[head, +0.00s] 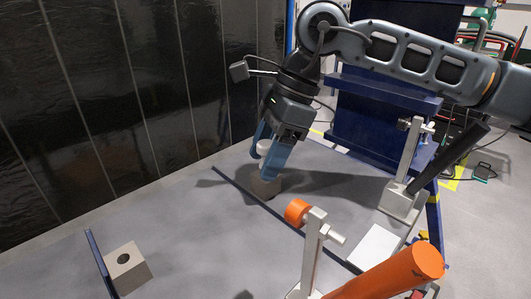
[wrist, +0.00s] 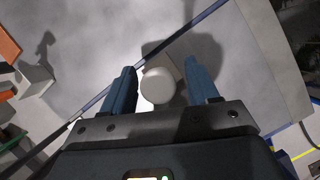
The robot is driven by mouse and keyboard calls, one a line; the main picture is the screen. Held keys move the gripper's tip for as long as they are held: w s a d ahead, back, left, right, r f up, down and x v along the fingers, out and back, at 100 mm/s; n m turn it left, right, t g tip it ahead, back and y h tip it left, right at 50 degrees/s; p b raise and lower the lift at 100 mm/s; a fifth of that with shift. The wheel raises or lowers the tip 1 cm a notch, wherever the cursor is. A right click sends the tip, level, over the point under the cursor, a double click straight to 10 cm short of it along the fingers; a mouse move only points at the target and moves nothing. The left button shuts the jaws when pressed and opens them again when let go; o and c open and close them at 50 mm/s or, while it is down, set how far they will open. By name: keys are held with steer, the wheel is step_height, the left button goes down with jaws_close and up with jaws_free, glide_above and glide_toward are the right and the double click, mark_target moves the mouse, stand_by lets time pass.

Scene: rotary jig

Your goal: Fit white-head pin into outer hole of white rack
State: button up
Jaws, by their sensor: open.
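The white-head pin shows its round white head (head: 264,146) between my gripper's fingers, and the head also shows in the wrist view (wrist: 158,86). A small grey-beige block (head: 264,187) is under it; the pin's shaft is hidden. My gripper (head: 262,168) points down with its two blue fingers on either side of the head. In the wrist view my gripper (wrist: 162,84) is open, with a gap between head and each finger. Two pale uprights (head: 312,245) (head: 409,155) stand at the right; I cannot tell which part is the white rack.
An orange-headed pin (head: 298,211) sits through the near upright. A large orange cylinder (head: 395,274) and a dark cylinder (head: 450,156) slope up beside the uprights. A holed block (head: 125,268) is at the lower left.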

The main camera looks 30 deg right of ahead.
steer(key=shift+f, duration=0.25)
steer(key=shift+c, duration=0.3)
steer(key=c, duration=1)
steer(key=shift+r, duration=0.1)
